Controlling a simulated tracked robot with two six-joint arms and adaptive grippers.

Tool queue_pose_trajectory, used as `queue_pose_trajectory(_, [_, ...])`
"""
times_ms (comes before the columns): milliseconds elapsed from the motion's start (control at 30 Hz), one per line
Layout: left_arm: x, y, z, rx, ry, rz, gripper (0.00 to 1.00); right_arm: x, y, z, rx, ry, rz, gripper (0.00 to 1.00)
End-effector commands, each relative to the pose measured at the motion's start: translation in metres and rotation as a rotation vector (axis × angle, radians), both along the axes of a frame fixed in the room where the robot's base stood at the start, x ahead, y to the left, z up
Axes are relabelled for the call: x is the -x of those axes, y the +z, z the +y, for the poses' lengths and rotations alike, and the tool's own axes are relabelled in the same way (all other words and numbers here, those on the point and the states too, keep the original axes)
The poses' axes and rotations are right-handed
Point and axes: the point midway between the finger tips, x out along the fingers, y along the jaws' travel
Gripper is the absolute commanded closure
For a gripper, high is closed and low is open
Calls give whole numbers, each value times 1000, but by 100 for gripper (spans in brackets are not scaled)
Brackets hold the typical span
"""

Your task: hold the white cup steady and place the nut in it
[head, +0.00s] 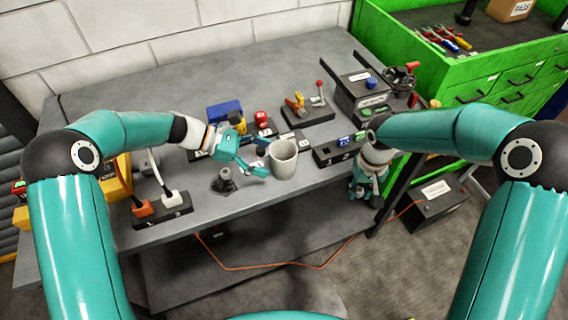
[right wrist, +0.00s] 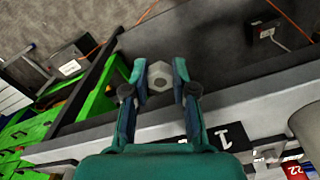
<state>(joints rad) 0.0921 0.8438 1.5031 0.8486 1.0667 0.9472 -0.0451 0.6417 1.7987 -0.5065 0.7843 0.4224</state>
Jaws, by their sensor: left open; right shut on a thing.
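The white cup (head: 284,160) stands upright on the grey workbench, near the middle of its front part. My left gripper (head: 262,158) is open at the cup's left side, with its fingertips close to the wall. I cannot tell whether they touch it. My right gripper (head: 364,192) is to the right of the cup, at the bench's front right edge. In the right wrist view it is shut on a light grey hexagonal nut (right wrist: 160,76), held between the fingertips. The nut cannot be made out in the head view.
A dark knob-like fixture (head: 223,182) stands left of the cup. A dark block with coloured pieces (head: 338,152) lies right of it. A numbered base with switches (head: 163,208) sits at front left. A green drawer cabinet (head: 480,75) stands at right. An orange cable (head: 285,266) runs below.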

Motion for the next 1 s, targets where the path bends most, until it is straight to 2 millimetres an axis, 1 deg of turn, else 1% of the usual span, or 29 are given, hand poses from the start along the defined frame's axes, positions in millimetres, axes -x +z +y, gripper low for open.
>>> queue_pose_trajectory(33, [1, -7, -8, 0, -3, 1, 14, 0, -7, 0, 0, 1, 0, 100])
queue_pose_trajectory(200, [1, -16, -26, 0, -1, 0, 14, 0, -14, 1, 0, 1, 0, 100])
queue_pose_trajectory(333, [0, -20, -35, 0, 0, 0, 14, 0, -18, 1, 0, 2, 0, 100])
queue_pose_trajectory(500, [0, -23, -41, 0, 1, 0, 14, 0, -19, 1, 0, 2, 0, 100])
queue_pose_trajectory(767, [0, -23, -41, 0, 2, 0, 14, 0, -19, 1, 0, 2, 0, 100])
queue_pose_trajectory(800, [0, -23, -41, 0, 2, 0, 16, 0, -19, 1, 0, 2, 0, 100])
queue_pose_trajectory(833, [0, -23, -41, 0, 2, 0, 20, 0, -19, 1, 0, 2, 0, 100])
queue_pose_trajectory(1000, [0, -23, -41, 0, 2, 0, 49, 0, -19, 1, 0, 2, 0, 100])
